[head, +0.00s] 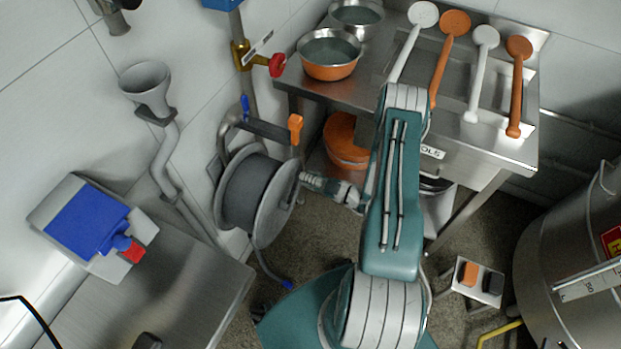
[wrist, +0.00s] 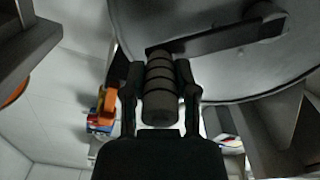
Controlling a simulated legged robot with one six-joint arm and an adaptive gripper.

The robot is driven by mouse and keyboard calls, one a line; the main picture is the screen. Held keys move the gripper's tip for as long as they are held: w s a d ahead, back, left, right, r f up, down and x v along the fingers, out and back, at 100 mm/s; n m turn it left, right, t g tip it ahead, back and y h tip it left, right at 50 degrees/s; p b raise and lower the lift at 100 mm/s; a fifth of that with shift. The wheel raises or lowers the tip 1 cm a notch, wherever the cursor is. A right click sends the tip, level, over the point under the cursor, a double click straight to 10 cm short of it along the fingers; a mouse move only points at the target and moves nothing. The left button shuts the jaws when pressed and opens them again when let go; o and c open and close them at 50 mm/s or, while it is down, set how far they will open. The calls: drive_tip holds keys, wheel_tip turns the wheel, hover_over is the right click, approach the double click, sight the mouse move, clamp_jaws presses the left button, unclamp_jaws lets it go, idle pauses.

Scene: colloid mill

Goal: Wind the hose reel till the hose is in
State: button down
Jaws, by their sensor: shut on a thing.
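The hose reel (head: 273,212) is mounted at the wall left of my arm, with grey side discs. Dark hose (head: 246,190) is wound on its drum. A short hose tail (head: 268,268) hangs below the reel and ends in a blue tip (head: 287,284) near the floor. My gripper (head: 308,180) is at the reel's right face. In the wrist view, my gripper (wrist: 160,82) has its fingers on both sides of the ribbed crank handle (wrist: 161,92), shut on it. The crank arm (wrist: 215,38) runs from the handle up right to the hub (wrist: 262,18).
A steel table (head: 300,82) with bowls and several ladles stands behind and right of the reel. A red-handled valve (head: 277,65) is above it. A steel cabinet (head: 190,290) is at lower left, a large vessel (head: 570,270) at right. Open floor shows below the reel.

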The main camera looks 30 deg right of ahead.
drive_tip(key=shift+c, duration=2)
unclamp_jaws()
drive_tip(key=shift+d, duration=0.1)
drive_tip(key=v, duration=1.2)
